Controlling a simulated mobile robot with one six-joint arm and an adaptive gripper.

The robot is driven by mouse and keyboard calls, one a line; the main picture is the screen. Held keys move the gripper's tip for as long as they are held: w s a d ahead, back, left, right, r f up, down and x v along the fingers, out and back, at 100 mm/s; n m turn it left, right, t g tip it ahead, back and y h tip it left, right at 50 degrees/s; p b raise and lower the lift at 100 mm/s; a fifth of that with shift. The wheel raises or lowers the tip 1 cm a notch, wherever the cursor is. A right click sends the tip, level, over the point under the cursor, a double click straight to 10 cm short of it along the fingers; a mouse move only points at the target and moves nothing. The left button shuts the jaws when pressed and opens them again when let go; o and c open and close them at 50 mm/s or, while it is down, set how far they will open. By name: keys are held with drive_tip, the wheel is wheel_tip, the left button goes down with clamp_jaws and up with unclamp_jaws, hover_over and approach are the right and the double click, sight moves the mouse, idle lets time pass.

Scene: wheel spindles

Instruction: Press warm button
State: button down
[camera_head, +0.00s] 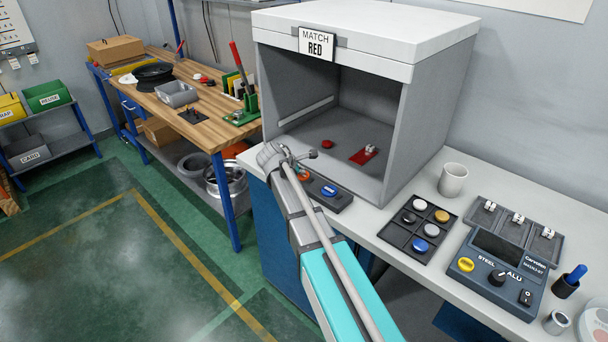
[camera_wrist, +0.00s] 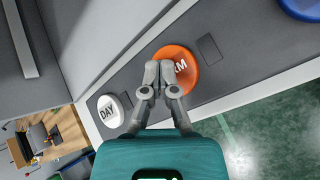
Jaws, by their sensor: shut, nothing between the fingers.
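The orange button (camera_wrist: 184,60), with the letters "M" showing, lies on a dark button strip (camera_wrist: 215,95) in the wrist view. My gripper (camera_wrist: 166,68) is shut and empty, with its fingertips over the left part of this button and hiding the rest of its label. I cannot tell whether the tips touch it. In the head view the orange button (camera_head: 304,174) shows beside my arm, on the strip at the front of the grey booth. A white button marked "DAY" (camera_wrist: 108,112) and a blue button (camera_wrist: 303,8) sit on either side of it.
The booth (camera_head: 420,100) with a "MATCH RED" sign (camera_head: 316,43) rises behind the strip. Inside lie a red disc (camera_head: 327,143) and a red tile (camera_head: 363,156). A tray of discs (camera_head: 396,238), a white cup (camera_head: 453,180) and a tester (camera_head: 490,270) stand right.

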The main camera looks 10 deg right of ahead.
drive_tip(key=shift+r, duration=0.1)
drive_tip(key=shift+r+p, duration=0.35)
drive_tip(key=shift+p, duration=0.15)
idle(0.3)
wheel_tip(320, 180, up, 6)
drive_tip(key=p, duration=0.6)
idle(0.5)
drive_tip(key=s+d+f+m+g, duration=0.1)
drive_tip(key=s+m, duration=0.1)
drive_tip(key=s, duration=0.2)
drive_tip(key=s+f+m+g+y, duration=0.1)
drive_tip(key=s+m, duration=0.2)
drive_tip(key=s, duration=0.1)
drive_tip(key=s+d+f+m+g+y, duration=0.1)
drive_tip(key=s+m, duration=0.1)
drive_tip(key=s, duration=0.3)
drive_tip(key=shift+s+d+f+m, duration=0.1)
drive_tip(key=shift+d+f+m, duration=0.2)
drive_tip(key=shift+f+m, duration=0.1)
drive_tip(key=s+f+m+g+y, duration=0.1)
drive_tip(key=s+m, duration=0.3)
drive_tip(key=s, duration=0.4)
drive_tip(key=s+a+f+m+g+y, duration=0.1)
drive_tip(key=s+m+g+y, duration=0.1)
drive_tip(key=s+m, duration=0.3)
drive_tip(key=s+y, duration=0.1)
drive_tip(key=s, duration=0.1)
drive_tip(key=shift+s+a+m+y, duration=0.3)
drive_tip(key=shift+s+y, duration=0.1)
